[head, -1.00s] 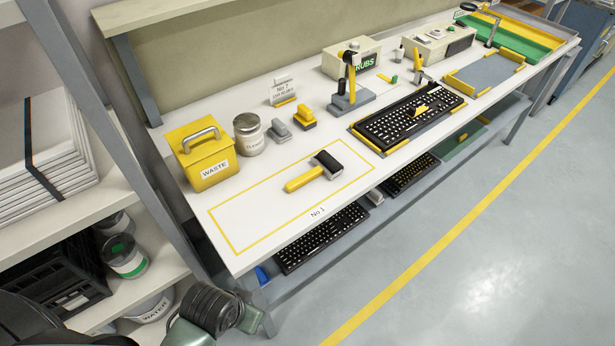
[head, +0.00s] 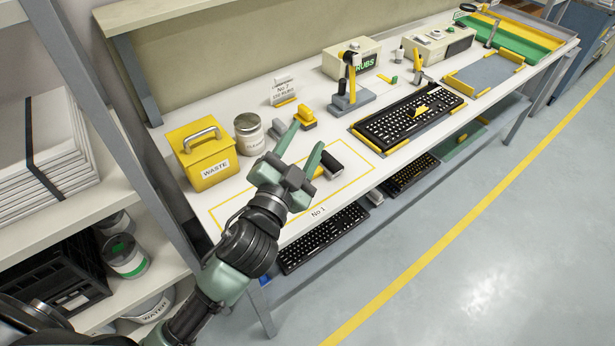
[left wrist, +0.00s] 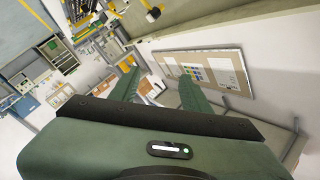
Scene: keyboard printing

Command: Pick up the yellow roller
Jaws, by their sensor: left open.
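The yellow roller (head: 332,165) lies on the white bench inside a yellow-outlined rectangle marked No 1. Its dark roller head shows to the right of my left gripper, and most of its yellow handle is hidden behind the gripper. My left gripper (head: 303,142) is open with its two green fingers apart and nothing between them. In the picture it overlaps the roller; I cannot tell its exact height above it. In the left wrist view the open fingers (left wrist: 160,80) point at the room, and I cannot make out the roller there. My right gripper is not in view.
A yellow waste box (head: 205,158) and a metal can (head: 249,135) stand behind the outlined area. Small yellow and grey blocks (head: 305,118) sit beyond the gripper. A black keyboard (head: 410,115) lies to the right. A shelf post (head: 150,150) rises at the left.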

